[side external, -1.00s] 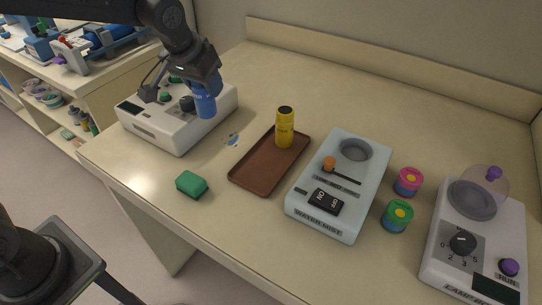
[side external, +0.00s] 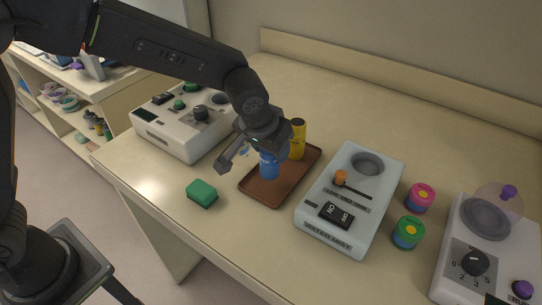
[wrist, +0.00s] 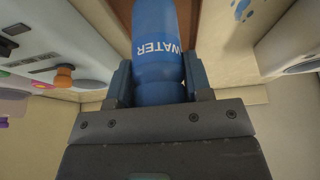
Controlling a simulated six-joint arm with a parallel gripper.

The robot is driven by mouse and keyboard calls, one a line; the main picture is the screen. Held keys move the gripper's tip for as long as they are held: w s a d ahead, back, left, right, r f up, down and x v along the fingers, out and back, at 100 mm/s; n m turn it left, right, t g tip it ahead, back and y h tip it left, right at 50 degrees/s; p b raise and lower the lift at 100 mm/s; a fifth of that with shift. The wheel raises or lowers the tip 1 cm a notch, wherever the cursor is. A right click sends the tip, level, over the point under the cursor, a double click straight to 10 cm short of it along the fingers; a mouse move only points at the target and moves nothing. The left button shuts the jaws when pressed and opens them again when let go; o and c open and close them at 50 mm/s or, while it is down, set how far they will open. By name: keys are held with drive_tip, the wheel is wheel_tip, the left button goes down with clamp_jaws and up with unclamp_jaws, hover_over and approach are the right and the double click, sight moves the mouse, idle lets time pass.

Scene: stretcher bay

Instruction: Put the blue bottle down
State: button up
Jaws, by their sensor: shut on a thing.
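The blue bottle (side external: 269,165) is between the jaws of my gripper (side external: 262,150), over the brown tray (side external: 262,190). In the wrist view the bottle (wrist: 157,45) shows the word WATER, with a finger of my gripper (wrist: 157,85) on each side of it. The jaws are shut on it. The bottle's lower end appears at or just above the tray; I cannot tell whether it touches. A yellow bottle (side external: 298,141) stands upright at the tray's far end, close to the blue bottle and partly behind my gripper.
A water mist device (side external: 318,222) stands right of the tray. A white device (side external: 180,138) stands to the left, and a dial device (side external: 462,280) at far right. A green block (side external: 202,193) lies near the front edge. Pink (side external: 420,197) and green-lidded (side external: 408,232) jars stand to the right.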

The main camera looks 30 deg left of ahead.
sight(271, 158)
drive_tip(key=shift+f, duration=1.45)
drive_tip(key=shift+f, duration=0.2)
drive_tip(key=o, duration=1)
drive_tip(key=v, duration=1.2)
drive_tip(key=shift+r, duration=0.25)
